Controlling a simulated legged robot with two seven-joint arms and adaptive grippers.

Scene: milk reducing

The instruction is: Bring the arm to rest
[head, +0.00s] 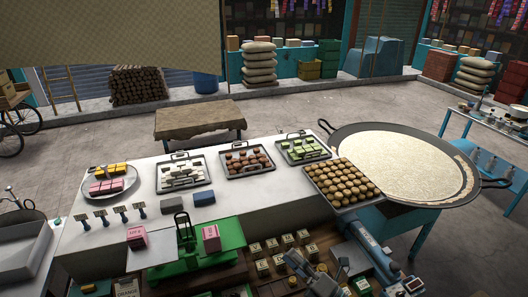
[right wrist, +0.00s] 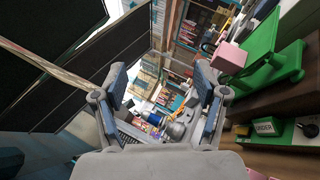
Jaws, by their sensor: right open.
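My right arm (head: 366,244) comes in at the lower right of the head view. Its gripper (head: 316,268) is low in front of the counter, beside the small labelled boxes. In the right wrist view the gripper's two fingers (right wrist: 158,85) stand wide apart with nothing held between them. A green scale (head: 192,254) stands to the left of the gripper, with a pink box (head: 211,238) on its plate. The scale (right wrist: 275,52) and the pink box (right wrist: 231,58) also show at the right of the wrist view. My left gripper is not in view.
The white counter (head: 120,215) holds trays of sweets and a plate (head: 108,184). A tray of round brown pieces (head: 341,182) sits by a large pan (head: 400,160). Several small labelled boxes (head: 280,262) stand close to my right gripper.

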